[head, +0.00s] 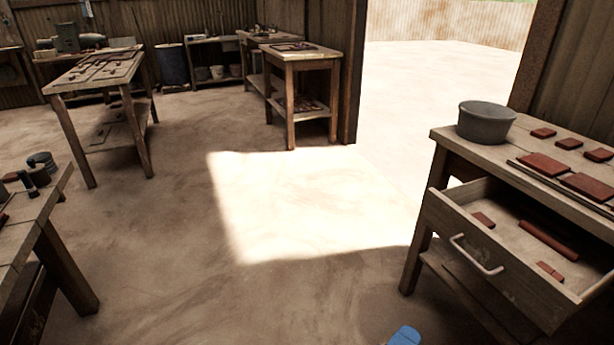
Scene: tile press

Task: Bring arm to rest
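Only a small blue part of my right gripper (405,336) shows at the bottom edge, right of the middle. It is over the floor, left of and below the open drawer (485,262) in the picture. The rest of it is cut off, so I cannot tell whether it is open or shut. My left gripper is not in view.
The drawer juts from a wooden table (446,137) at the right, with red tiles and a grey bucket (486,122) on top. Another table (38,205) stands at the left edge. The floor (300,205) between them is clear. More workbenches stand at the back.

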